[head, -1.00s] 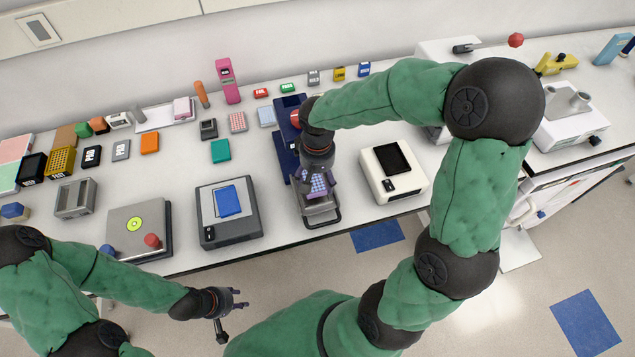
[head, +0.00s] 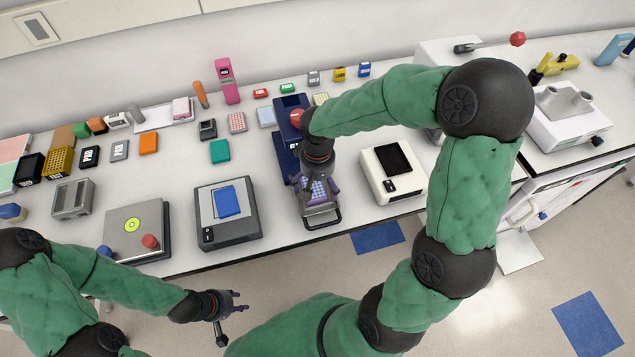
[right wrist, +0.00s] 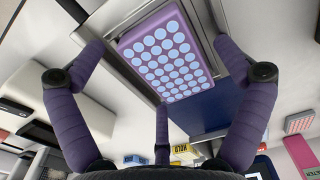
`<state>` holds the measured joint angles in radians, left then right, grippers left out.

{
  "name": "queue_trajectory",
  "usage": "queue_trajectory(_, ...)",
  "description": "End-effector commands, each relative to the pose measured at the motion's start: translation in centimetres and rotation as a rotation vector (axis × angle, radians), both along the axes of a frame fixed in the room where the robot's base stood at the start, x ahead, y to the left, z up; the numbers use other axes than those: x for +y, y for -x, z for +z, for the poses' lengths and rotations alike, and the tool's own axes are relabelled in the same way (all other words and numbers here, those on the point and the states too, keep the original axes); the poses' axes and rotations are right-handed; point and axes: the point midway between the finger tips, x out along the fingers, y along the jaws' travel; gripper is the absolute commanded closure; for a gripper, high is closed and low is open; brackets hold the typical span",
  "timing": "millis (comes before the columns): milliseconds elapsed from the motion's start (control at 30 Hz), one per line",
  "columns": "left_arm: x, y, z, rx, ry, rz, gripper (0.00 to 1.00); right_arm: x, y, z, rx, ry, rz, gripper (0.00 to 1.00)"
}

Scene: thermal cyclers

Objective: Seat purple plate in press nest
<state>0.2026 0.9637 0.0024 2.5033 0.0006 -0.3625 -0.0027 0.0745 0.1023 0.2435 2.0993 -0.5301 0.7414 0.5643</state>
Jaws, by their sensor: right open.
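The purple plate (right wrist: 165,55), with pale blue round wells, lies in the grey metal nest (right wrist: 130,66) of the dark blue press (right wrist: 207,108). In the head view the plate (head: 318,188) shows between my right gripper's fingers, over the pulled-out nest with its front handle (head: 323,223). My right gripper (right wrist: 160,48) is open, its fingers standing apart from the plate on both sides, with a third finger near its end. Whether the plate lies fully flat is hard to tell. My left gripper (head: 240,301) is open and empty, in front of the bench edge.
A white device with a black screen (head: 393,172) stands right of the press. A dark grey device with a blue pad (head: 228,212) stands to its left. A teal block (head: 220,151) and several small coloured boxes lie behind. The bench front edge is near the nest handle.

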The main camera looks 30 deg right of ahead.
Motion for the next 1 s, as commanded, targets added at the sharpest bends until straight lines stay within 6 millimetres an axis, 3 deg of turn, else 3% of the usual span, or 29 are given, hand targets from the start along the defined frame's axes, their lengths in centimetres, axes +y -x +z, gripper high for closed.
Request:
queue_trajectory(233,0.0,0.0,0.8,0.000,0.000,0.000,0.60,0.0,-0.1,1.7,-0.003,0.000,-0.001,0.00)
queue_trajectory(700,0.0,0.0,3.0,0.000,0.000,0.000,0.60,0.0,-0.1,10.5,-0.004,0.000,0.000,0.00)
queue_trajectory(1000,0.0,0.0,3.3,0.000,0.000,0.000,0.60,0.0,0.0,12.4,-0.001,0.000,0.000,0.00)
